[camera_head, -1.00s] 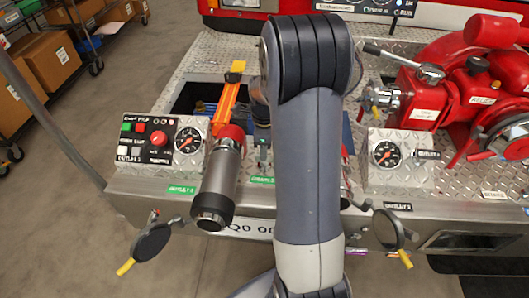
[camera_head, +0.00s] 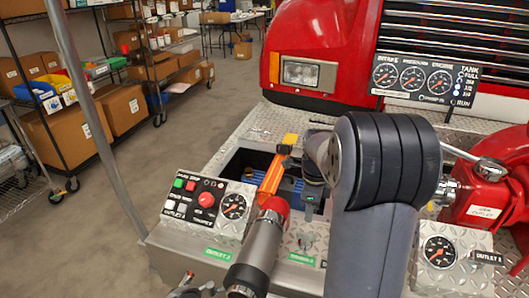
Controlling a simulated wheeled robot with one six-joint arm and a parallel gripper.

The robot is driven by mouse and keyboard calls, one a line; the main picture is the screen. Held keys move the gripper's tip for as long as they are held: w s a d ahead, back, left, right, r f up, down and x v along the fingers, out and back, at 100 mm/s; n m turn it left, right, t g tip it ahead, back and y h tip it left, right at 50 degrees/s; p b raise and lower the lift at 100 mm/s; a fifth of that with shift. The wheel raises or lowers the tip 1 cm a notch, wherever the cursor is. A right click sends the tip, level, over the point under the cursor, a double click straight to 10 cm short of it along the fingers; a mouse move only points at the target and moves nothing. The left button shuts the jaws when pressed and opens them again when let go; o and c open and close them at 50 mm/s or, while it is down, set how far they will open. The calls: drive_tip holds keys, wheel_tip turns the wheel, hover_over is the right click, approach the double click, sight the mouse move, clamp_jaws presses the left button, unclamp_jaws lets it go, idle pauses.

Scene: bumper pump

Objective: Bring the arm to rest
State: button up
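My arm (camera_head: 385,160) rises from the bottom of the head view and bends over at a dark ribbed elbow. Its far part shows just left of the elbow, with my gripper (camera_head: 313,193) pointing down over the bumper's open well. The fingers are small and partly hidden, so I cannot tell whether they are open or shut. An orange bar (camera_head: 273,172) stands left of the gripper at the well. A grey nozzle with a red collar (camera_head: 262,245) lies in front of it, pointing towards me.
A control panel (camera_head: 200,203) with buttons and a gauge is at left. Another gauge box (camera_head: 444,250) and red pump parts (camera_head: 490,200) are at right. The red truck front (camera_head: 350,50) stands behind, with a gauge panel (camera_head: 425,80). Shelves with boxes (camera_head: 110,110) line the left; the floor between is clear.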

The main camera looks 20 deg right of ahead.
sight(307, 233)
wheel_tip(307, 233, down, 10)
drive_tip(key=shift+f, duration=0.15)
idle(0.4)
drive_tip(key=shift+r, duration=0.2)
